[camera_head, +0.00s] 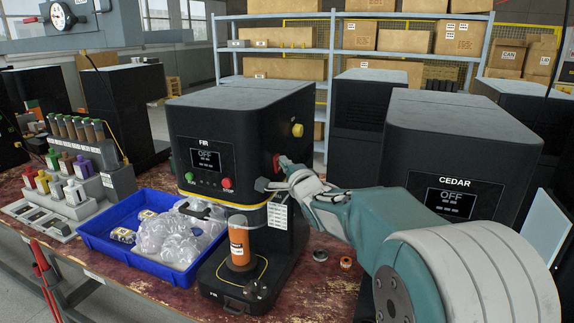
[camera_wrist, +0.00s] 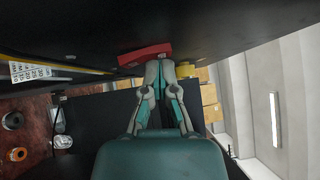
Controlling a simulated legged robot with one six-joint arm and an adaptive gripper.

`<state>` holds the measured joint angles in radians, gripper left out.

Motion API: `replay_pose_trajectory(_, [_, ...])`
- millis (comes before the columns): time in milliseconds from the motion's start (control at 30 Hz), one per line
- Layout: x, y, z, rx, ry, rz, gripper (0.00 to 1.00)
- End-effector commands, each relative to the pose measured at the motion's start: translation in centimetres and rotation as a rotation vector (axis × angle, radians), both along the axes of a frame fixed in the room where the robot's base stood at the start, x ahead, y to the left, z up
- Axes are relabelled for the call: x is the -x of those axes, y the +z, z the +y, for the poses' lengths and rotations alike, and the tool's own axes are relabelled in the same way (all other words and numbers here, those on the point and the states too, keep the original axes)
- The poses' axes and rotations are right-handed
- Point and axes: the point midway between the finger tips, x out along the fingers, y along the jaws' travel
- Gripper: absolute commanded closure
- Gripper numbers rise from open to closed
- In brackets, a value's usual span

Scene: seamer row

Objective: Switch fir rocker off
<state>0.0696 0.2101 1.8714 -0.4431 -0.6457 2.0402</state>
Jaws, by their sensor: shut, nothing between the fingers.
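The fir machine (camera_head: 240,125) is a black seamer labelled FIR, and its front display (camera_head: 206,155) reads OFF. A red rocker-like part (camera_wrist: 145,54) on its side face is in the wrist view, with my fingertips touching or almost touching it. Red also shows at that side in the head view, partly hidden by my gripper (camera_head: 268,184). My gripper also shows in the wrist view (camera_wrist: 160,66), with its fingers shut and empty. The rocker's exact tilt cannot be told.
A yellow knob (camera_head: 297,130) sits above my gripper on the same side. A green RUN button (camera_head: 189,177) and red STOP button (camera_head: 227,183) are on the front. An orange can (camera_head: 240,247) stands below. The Cedar machine (camera_head: 455,130) stands right, close to my arm.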

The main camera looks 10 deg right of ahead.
Motion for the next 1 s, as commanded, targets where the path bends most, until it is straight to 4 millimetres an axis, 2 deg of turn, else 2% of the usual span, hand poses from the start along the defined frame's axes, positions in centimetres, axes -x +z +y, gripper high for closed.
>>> replay_pose_trajectory(167, [0.8,0.0,-0.1,0.000,0.001,-0.001,1.00])
replay_pose_trajectory(600, [9.1,-0.8,-1.9,0.001,-0.002,0.000,1.00])
replay_pose_trajectory(700, [10.5,-1.0,-2.2,0.000,-0.002,0.000,1.00])
replay_pose_trajectory(800, [11.3,-1.1,-2.4,0.000,-0.001,0.000,1.00])
replay_pose_trajectory(1000, [11.7,-1.2,-2.4,0.000,0.000,0.001,1.00])
